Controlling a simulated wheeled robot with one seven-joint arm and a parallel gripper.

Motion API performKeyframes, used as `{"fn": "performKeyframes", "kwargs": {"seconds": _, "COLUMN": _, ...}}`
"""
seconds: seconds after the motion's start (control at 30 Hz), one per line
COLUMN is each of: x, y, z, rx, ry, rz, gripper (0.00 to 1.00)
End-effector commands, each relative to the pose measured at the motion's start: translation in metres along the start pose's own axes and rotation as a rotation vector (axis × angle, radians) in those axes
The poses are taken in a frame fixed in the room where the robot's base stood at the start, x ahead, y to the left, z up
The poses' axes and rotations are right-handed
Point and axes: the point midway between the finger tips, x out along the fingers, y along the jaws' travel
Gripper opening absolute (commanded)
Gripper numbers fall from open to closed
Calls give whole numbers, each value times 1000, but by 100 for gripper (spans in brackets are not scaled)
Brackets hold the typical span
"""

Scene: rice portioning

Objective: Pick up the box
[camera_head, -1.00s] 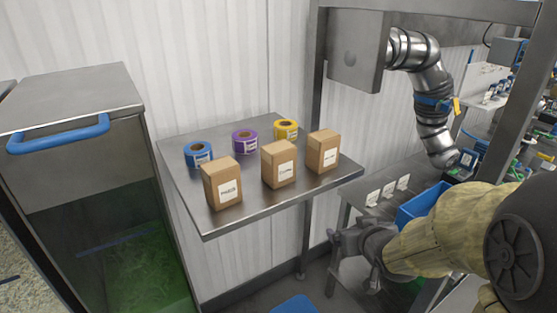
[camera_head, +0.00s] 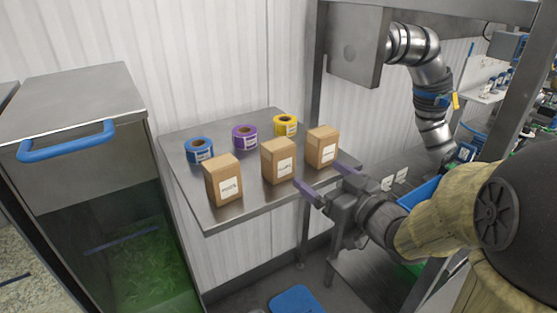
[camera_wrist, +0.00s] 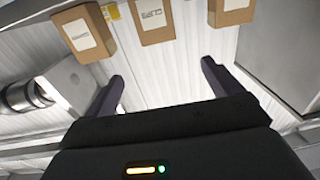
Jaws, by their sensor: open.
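Three brown cardboard boxes with white labels stand upright on a steel shelf (camera_head: 215,222): a left box (camera_head: 223,181), a middle box (camera_head: 278,161) and a right box (camera_head: 322,147). My gripper (camera_head: 320,177) is open and empty, at the shelf's front right edge. Its two dark fingers point toward the middle and right boxes and touch neither. In the wrist view, the fingers of my gripper (camera_wrist: 163,72) are spread apart with nothing between them. The boxes show along the top there, partly cut off by the frame.
Blue (camera_head: 199,151), purple (camera_head: 244,137) and yellow (camera_head: 285,125) label rolls sit behind the boxes. A steel bin with a blue handle (camera_head: 65,138) stands left of the shelf. A steel post (camera_head: 317,80) rises behind the shelf's right side. The front shelf strip is clear.

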Motion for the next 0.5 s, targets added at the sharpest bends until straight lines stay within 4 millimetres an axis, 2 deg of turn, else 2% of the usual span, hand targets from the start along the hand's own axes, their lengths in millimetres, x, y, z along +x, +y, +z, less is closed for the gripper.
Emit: {"fn": "performKeyframes", "kwargs": {"seconds": 0.5, "x": 85, "y": 0, "z": -2, "rx": 1, "ry": -2, "rz": -2, "gripper": 91}}
